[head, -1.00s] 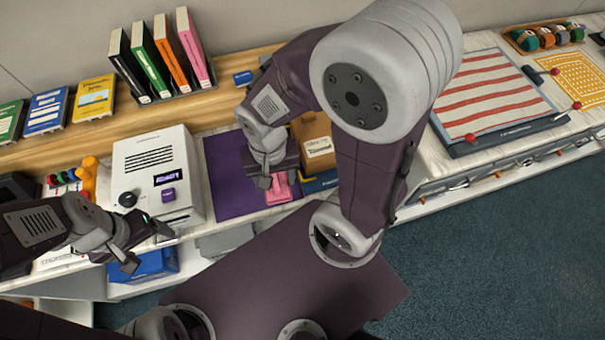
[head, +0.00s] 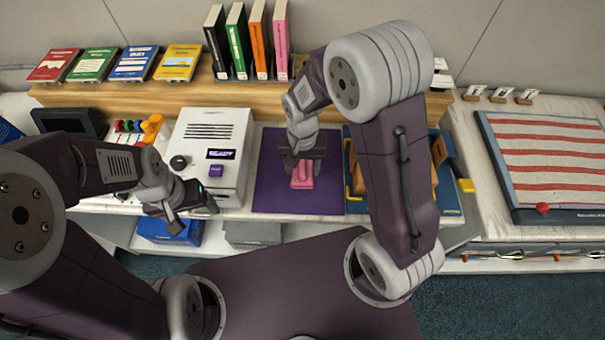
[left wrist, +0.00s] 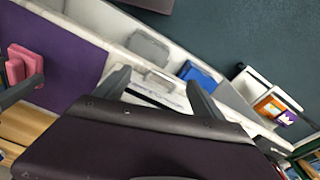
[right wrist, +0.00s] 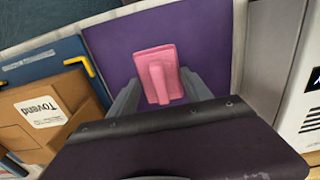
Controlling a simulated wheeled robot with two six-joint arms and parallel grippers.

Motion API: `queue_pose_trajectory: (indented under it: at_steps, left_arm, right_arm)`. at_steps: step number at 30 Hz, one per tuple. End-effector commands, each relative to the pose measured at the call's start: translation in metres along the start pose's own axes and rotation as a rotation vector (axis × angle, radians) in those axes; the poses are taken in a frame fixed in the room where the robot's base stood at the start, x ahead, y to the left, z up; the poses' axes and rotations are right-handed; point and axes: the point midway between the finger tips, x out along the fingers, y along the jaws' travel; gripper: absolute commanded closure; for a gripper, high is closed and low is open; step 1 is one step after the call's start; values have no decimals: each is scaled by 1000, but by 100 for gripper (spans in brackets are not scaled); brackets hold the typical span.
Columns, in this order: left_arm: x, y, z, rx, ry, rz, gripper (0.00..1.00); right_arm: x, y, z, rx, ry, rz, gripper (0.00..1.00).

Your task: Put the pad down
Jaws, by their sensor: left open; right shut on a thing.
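The pink pad (head: 302,177) has a raised grip on its back. My right gripper (head: 303,160) is shut on that grip and holds the pad over the purple mat (head: 268,195). In the right wrist view the pad (right wrist: 157,60) shows with its grip between the fingers (right wrist: 160,92). The pad lies flat to the mat; I cannot tell whether it touches. My left gripper (head: 193,217) is open and empty, in front of the white device. In the left wrist view the pad (left wrist: 25,62) shows at the left edge.
A white device (head: 212,140) stands left of the mat. A brown box (right wrist: 45,112) on a blue tray (head: 449,190) stands right of it. Books (head: 247,40) stand on the shelf behind. A striped board (head: 550,155) lies far right. The mat's left part is bare.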

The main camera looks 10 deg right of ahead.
Motion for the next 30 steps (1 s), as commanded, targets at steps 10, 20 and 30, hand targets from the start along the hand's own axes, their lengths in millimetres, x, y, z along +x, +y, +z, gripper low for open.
queue_pose_trajectory:
  at_steps: [10,20,30]
  left_arm:
    - [3,0,0,0,0,0,21]
    - [5,0,0,0,0,0,21]
    - [5,0,1,0,0,0,21]
  right_arm:
    - [38,0,0,0,-2,1,89]
    - [43,0,-1,0,0,0,89]
    - [44,0,-1,0,0,0,21]
